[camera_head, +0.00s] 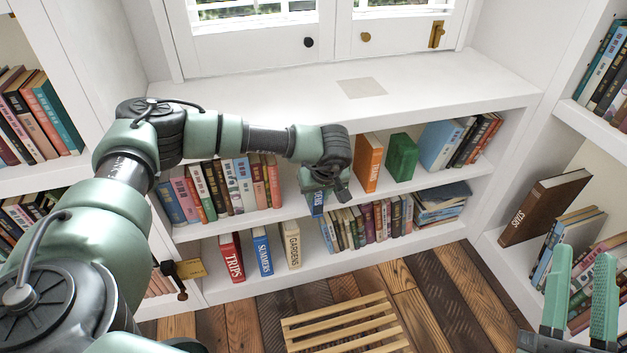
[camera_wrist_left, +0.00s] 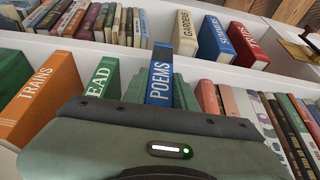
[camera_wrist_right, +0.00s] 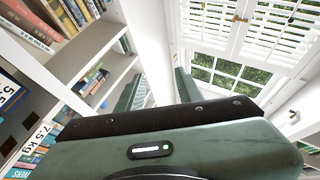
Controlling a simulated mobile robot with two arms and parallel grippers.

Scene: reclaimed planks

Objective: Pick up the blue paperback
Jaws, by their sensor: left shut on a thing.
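The blue paperback, with POEMS on its spine (camera_wrist_left: 159,88), stands between the fingers of my left gripper (camera_head: 324,190) in the left wrist view. The left gripper is shut on it at the front of the middle shelf. In the head view only a small part of the blue paperback (camera_head: 318,201) shows below the gripper; the rest is hidden. I cannot tell whether it is clear of the shelf. My right gripper (camera_head: 582,290) is open and empty at the lower right, with its fingers apart.
An orange TRAINS book (camera_head: 369,163) and a green book (camera_head: 402,158) stand right of the left gripper. A teal READ book (camera_wrist_left: 101,80) is close beside the paperback. Several books (camera_head: 225,188) stand to its left. A slatted wooden stand (camera_head: 345,325) is on the floor.

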